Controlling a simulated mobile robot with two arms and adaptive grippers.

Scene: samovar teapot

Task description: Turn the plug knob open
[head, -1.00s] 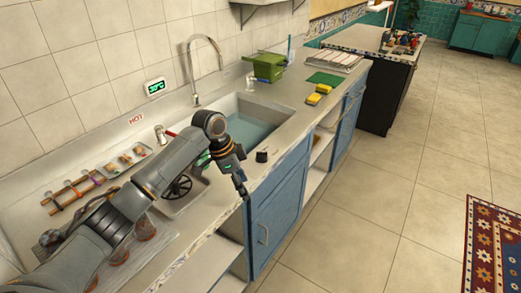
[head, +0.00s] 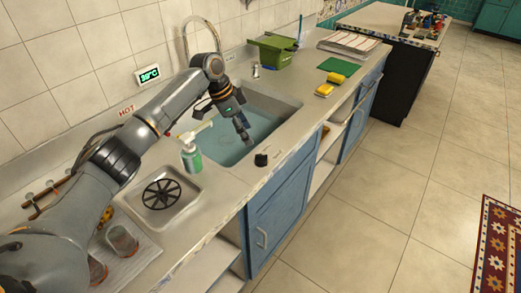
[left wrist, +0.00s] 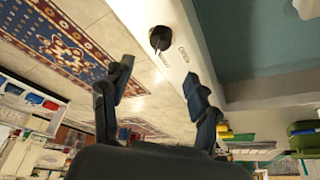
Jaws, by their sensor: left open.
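The plug knob (head: 261,159) is a small black knob on the counter's front ledge, to the right of the water-filled sink (head: 250,133). In the left wrist view the black knob (left wrist: 160,38) shows near the top, with small lettering beside it. My left gripper (head: 244,133) hangs over the sink, to the upper left of the knob and apart from it. In the left wrist view its two fingers (left wrist: 155,88) are spread with nothing between them. My right gripper is not in view.
A green soap bottle (head: 191,155) stands left of the sink, beside a small basin with a black wheel-shaped grate (head: 161,194). Yellow sponges (head: 330,84) and a green bin (head: 273,52) are farther back. Glasses (head: 122,240) stand at the near left.

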